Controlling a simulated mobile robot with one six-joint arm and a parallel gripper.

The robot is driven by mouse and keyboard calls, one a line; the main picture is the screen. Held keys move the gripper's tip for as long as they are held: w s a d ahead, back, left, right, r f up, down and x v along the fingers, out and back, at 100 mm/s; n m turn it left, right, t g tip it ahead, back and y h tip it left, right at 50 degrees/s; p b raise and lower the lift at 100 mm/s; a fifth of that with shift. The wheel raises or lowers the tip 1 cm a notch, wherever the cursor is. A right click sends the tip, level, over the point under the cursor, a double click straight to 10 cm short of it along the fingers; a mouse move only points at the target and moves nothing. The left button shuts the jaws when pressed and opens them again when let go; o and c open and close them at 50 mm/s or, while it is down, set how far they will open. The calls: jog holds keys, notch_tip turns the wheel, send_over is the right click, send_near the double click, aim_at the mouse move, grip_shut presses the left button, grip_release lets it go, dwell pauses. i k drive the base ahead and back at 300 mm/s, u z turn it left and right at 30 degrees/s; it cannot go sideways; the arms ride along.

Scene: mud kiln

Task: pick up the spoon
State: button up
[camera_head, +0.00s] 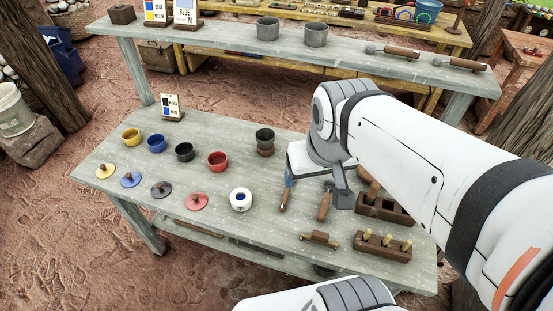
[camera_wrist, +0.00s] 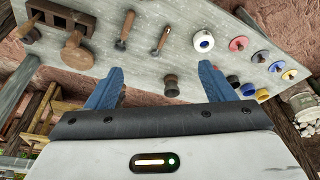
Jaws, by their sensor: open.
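I cannot tell for certain which tool is the spoon. Two slim wooden-handled tools lie on the front table: one (camera_head: 284,200) is just below my gripper in the head view, the other (camera_head: 325,205) to its right. Both show in the wrist view, one (camera_wrist: 125,30) at top centre-left and a thinner one (camera_wrist: 161,40) to its right. Two more wooden-handled tools with grey heads, a left one (camera_head: 396,51) and a right one (camera_head: 462,63), lie on the back table. My gripper (camera_wrist: 160,72) is open and empty above the front table, its blue fingers apart.
A dark cup (camera_head: 265,137) stands left of my gripper. Coloured pots, such as a red one (camera_head: 217,161), lids and a white pot (camera_head: 241,199) fill the table's left and middle. A peg rack (camera_head: 382,247) and wooden blocks crowd the right.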

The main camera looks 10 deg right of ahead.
aim_at(282, 206)
jog(key=u, duration=0.15)
jog(key=k, duration=0.55)
jog(key=z, duration=2.2)
jog(key=k, duration=1.45)
jog(key=u, duration=1.5)
jog(key=i, duration=1.65)
jog(key=u, duration=0.05)
